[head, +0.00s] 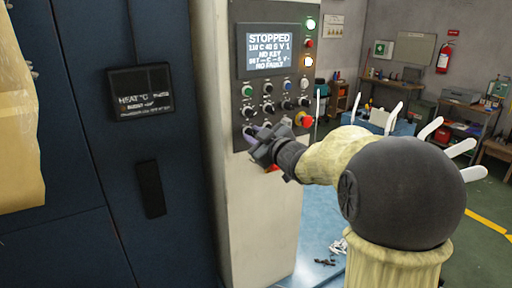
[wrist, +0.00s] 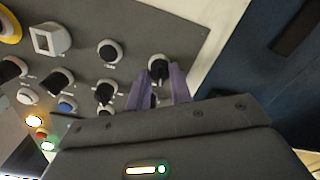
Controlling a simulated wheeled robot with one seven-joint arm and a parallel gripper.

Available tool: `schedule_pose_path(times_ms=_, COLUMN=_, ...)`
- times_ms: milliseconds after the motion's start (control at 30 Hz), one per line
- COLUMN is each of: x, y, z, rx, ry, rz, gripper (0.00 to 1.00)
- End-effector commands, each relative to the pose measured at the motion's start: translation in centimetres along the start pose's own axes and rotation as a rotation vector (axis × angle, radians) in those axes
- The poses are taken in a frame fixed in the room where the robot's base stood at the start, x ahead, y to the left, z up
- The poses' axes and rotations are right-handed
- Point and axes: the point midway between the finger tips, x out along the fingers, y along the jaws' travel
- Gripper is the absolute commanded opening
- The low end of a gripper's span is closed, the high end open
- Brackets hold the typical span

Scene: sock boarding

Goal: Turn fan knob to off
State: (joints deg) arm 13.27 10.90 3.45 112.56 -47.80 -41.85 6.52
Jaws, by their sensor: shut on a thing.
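The grey control panel (head: 276,136) is on the front of a pale column in the head view. My gripper (head: 255,136) is at its lower left corner, with purple fingers. In the wrist view my gripper (wrist: 160,75) has one finger on each side of a black knob (wrist: 159,68) and is shut on it. This knob is at the end of the row that holds the emergency stop. Its label is too small to read, so I cannot tell whether it is the fan knob. The fingers partly hide its sides, and its setting is unclear.
Several other knobs sit close by, one (wrist: 109,52) beside the held knob. The red emergency stop (head: 304,120) is in the same row. A blue cabinet (head: 100,200) stands left; white boards (head: 431,128) stand right.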

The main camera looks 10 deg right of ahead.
Motion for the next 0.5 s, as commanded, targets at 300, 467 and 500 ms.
schedule_pose_path(times_ms=300, x=0.01, y=-0.26, z=0.38, rx=-0.197, ry=-0.013, rz=0.0, gripper=0.0)
schedule_pose_path(times_ms=467, x=0.01, y=-0.23, z=0.31, rx=-0.241, ry=-0.015, rz=-0.001, gripper=0.0)
schedule_pose_path(times_ms=500, x=0.01, y=-0.22, z=0.3, rx=-0.247, ry=-0.016, rz=-0.001, gripper=0.0)
